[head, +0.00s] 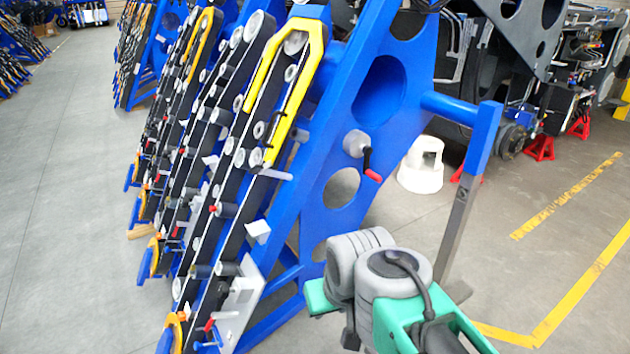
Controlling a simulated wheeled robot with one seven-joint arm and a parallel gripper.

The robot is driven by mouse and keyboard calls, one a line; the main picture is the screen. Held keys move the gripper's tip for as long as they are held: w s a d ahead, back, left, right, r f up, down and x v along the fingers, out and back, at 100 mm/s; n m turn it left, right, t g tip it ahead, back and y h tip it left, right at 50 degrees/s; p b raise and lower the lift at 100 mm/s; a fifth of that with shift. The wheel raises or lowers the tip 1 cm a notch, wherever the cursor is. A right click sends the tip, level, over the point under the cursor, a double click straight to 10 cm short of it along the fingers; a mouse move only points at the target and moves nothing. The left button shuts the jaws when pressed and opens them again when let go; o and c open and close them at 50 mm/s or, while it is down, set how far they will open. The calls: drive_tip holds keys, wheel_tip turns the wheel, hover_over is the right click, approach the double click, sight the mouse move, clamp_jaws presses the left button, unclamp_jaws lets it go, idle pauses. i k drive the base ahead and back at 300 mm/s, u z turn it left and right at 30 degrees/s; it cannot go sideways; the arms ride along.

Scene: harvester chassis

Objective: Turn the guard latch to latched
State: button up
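A latch (357,143) is mounted on the blue side plate of the nearest chassis frame in the head view. It has a round light-grey hub and a short dark lever with a red grip (373,175). The lever points down and slightly right from the hub. I take this to be the guard latch; no label can be read on it. My arm's grey and green links fill the bottom centre, below the latch and apart from it in the picture. My gripper's fingers cannot be made out.
The blue frame (322,225) carries rollers and a yellow guard (318,45) on its left. A blue-topped grey post (466,205) stands right of the latch. A white stool (422,168) stands behind. Open floor lies left and right.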

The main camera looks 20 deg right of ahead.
sight(257, 168)
drive_tip(key=u, duration=0.6)
drive_tip(key=i, duration=0.35)
drive_tip(key=u, duration=0.8)
drive_tip(key=i, duration=0.85)
